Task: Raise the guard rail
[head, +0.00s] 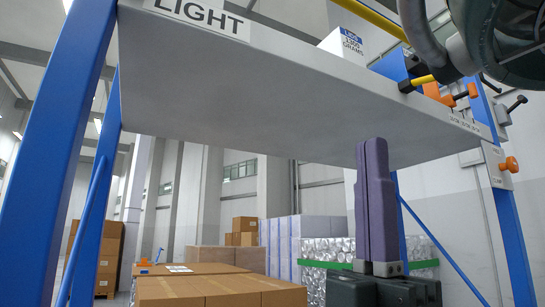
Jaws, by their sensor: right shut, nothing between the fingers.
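A yellow bar (374,18), which looks like the guard rail, slants above the shelf at the top, partly cut off by the frame. A shorter yellow piece with a black end (418,81) shows right of a blue part at the shelf's edge; I cannot tell whether it belongs to the same rail. My right gripper (375,145) points up with its purple fingers together and empty. Its tips show in front of the underside of the grey shelf (250,90), left of and below the yellow parts; contact is unclear. My left gripper is not in view.
A white box (343,45) stands on the shelf, which has a LIGHT label. Blue posts (45,140) flank it. Orange fittings (440,92) and an orange knob (511,164) are at the right. A large dark rounded part blocks the top right. Cartons (215,290) stand below.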

